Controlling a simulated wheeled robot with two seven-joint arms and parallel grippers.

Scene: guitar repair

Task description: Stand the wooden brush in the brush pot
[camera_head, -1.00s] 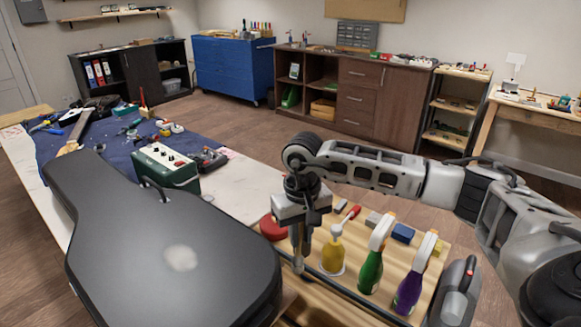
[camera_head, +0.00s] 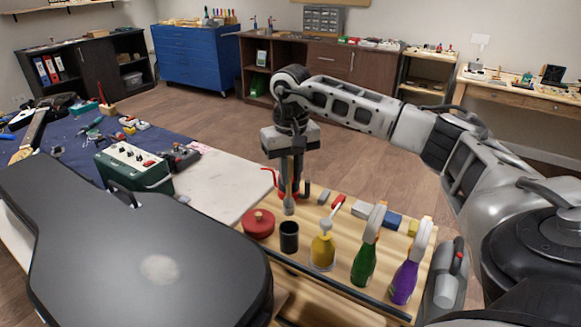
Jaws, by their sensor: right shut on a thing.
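My right gripper (camera_head: 290,190) points straight down over the wooden cart top and is shut on the wooden brush (camera_head: 289,206). The brush hangs upright, its pale grey lower end showing below the fingers and most of its handle hidden by them. The brush pot (camera_head: 289,238), a small black cup, stands upright on the cart top, just below the brush in the picture. The brush is outside the pot, with a small gap between its lower end and the rim in this view. I cannot tell its exact height. My left gripper is out of view.
A red round tin (camera_head: 258,223) stands left of the pot. A yellow bottle (camera_head: 322,250), a green spray bottle (camera_head: 365,262) and a purple spray bottle (camera_head: 405,282) stand to its right. A black guitar case (camera_head: 150,255) lies on the bench at left.

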